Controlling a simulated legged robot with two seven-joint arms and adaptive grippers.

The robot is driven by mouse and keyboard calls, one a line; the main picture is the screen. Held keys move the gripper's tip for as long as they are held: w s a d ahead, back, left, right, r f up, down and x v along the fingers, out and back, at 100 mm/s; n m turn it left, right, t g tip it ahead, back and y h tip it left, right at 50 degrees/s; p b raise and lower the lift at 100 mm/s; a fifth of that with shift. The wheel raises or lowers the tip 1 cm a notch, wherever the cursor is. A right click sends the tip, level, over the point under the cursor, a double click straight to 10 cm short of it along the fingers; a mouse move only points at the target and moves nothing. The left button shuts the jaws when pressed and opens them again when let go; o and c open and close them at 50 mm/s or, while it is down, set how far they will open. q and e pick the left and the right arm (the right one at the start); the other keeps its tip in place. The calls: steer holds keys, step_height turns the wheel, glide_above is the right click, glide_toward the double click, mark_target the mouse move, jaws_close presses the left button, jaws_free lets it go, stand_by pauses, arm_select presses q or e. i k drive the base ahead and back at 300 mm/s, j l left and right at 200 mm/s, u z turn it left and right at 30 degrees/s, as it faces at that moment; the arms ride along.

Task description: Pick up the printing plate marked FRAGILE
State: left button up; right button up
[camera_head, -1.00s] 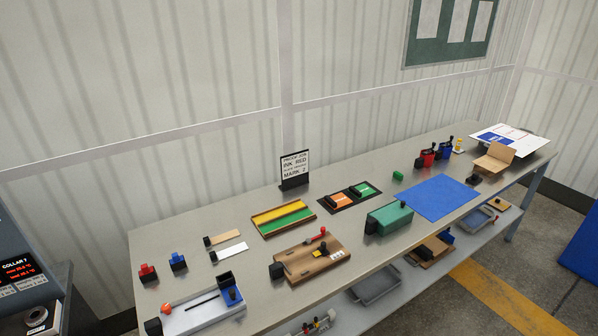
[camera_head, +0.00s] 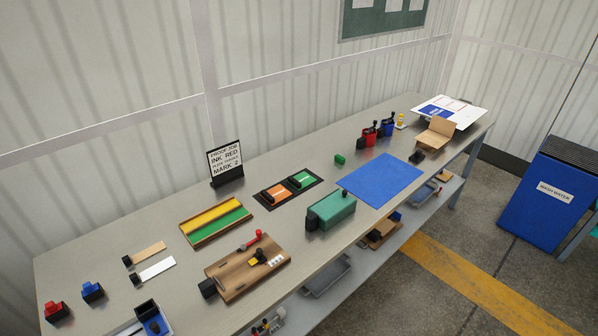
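Two small plates with black handles lie side by side in a dark holder (camera_head: 261,202) on the bench, an orange plate (camera_head: 276,195) on the left and a green plate (camera_head: 301,180) on the right. Both carry pale markings too small to read, so I cannot tell which is marked FRAGILE. A black-framed sign (camera_head: 226,162) stands behind them; it reads PROOF JOB, INK RED, MARK 2, with a smaller line about the plate. Neither gripper is in view.
The long bench (camera_head: 110,242) also holds a yellow-green tray (camera_head: 215,222), a wooden board (camera_head: 232,277), a teal box (camera_head: 331,209), a blue mat (camera_head: 381,180), red and blue ink containers (camera_head: 369,136) and a cardboard box (camera_head: 437,132). A blue WASH WATER bin (camera_head: 548,205) stands right.

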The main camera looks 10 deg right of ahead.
mark_target(278, 193)
steer(key=i+l, duration=0.85)
